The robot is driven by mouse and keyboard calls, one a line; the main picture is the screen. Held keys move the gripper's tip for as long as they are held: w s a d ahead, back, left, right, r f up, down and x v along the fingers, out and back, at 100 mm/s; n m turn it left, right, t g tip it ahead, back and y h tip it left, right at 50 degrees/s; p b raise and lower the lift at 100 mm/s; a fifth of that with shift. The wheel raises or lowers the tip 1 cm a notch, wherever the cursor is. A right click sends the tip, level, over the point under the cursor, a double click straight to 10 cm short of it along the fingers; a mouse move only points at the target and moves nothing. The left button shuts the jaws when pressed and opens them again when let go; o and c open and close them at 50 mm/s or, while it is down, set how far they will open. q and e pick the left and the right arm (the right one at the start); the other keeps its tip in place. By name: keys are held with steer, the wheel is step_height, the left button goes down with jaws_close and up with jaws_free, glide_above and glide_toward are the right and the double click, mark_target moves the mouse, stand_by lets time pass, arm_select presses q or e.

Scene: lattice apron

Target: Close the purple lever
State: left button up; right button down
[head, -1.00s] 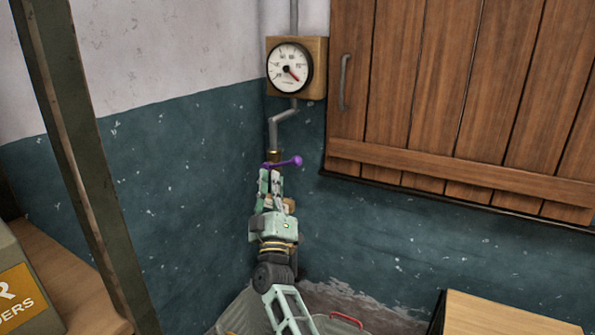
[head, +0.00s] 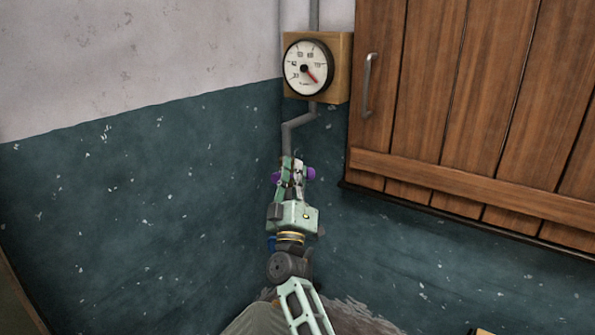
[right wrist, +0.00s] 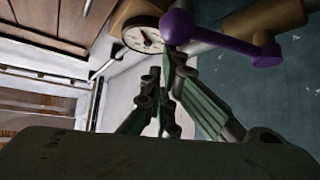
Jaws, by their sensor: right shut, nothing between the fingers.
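The purple lever (head: 310,174) sits on the pipe below the gauge, in the corner. In the head view my right gripper (head: 293,163) is in front of it and hides its middle, so purple shows on both sides of the fingers. In the right wrist view the lever (right wrist: 225,40) runs across the top, with its round knob at the left end close to the fingertips (right wrist: 172,58). My right gripper is shut and empty. I cannot tell whether it touches the lever. My left gripper is not in view.
A round gauge (head: 308,67) on a wooden block hangs above, with a grey pipe (head: 296,128) running down from it. A wooden shutter (head: 425,100) with a metal handle (head: 367,85) is at the right. The teal left wall (head: 150,215) is close beside the arm.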

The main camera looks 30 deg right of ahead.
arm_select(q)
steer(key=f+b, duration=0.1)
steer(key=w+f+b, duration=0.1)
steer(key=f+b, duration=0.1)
arm_select(e)
steer(key=f+m, duration=0.1)
steer(key=s+f+m+h, duration=0.1)
steer(key=f, duration=0.1)
steer(key=f+g+h, duration=0.1)
steer(key=shift+s+d+f+m, duration=0.2)
steer(key=shift+d+f+m, duration=0.05)
steer(key=shift+f+m, duration=0.15)
steer(key=shift+r, duration=0.15)
